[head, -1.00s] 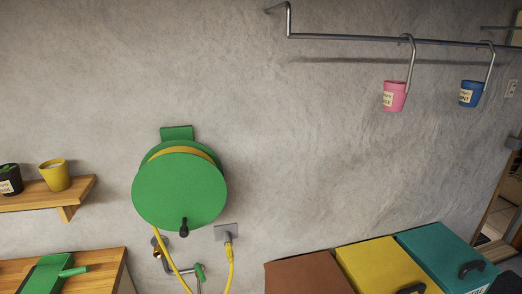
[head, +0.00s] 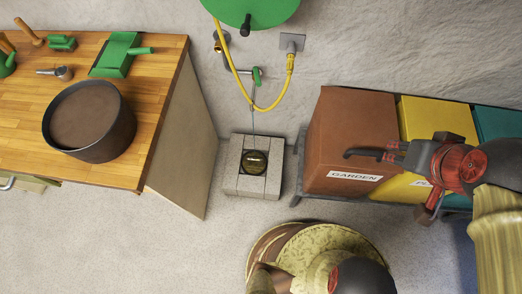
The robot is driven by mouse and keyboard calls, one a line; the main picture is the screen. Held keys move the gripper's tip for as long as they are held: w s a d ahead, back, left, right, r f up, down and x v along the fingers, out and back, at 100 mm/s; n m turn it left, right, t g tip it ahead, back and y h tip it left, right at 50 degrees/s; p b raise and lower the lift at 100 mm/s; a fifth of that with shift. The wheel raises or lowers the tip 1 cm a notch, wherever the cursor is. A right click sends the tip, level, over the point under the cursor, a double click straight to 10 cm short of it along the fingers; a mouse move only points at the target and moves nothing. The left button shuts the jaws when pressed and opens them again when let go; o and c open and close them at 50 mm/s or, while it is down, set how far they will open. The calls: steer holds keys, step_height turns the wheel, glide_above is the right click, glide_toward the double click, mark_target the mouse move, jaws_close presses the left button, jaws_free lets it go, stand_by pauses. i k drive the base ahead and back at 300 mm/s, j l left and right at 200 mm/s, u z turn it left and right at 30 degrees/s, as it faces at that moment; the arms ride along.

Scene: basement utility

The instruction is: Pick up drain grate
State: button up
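In the head view a small block of grey stone or concrete (head: 237,180) sits on the floor below the tap. A dark-rimmed round piece with a yellowish, glossy middle (head: 255,163) lies at its centre. This looks like the drain grate or the drain opening; I cannot tell which. My gripper (head: 360,153) is to the right of it, above the brown bin, with its dark fingers pointing left. It is apart from the drain. The fingers are seen nearly edge-on, so their gap is hidden, and I see nothing held.
A brown GARDEN bin (head: 345,120), a yellow bin (head: 435,116) and a teal bin (head: 500,125) stand to the right. A wooden workbench (head: 165,100) with a dark pot (head: 90,122) stands left. A yellow hose (head: 280,95) hangs above the drain. Floor in front is clear.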

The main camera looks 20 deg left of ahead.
mark_target(253, 165)
steer(key=i+u, duration=0.2)
steer(key=u, duration=0.3)
steer(key=i+l+u, duration=0.15)
steer(key=u, duration=1)
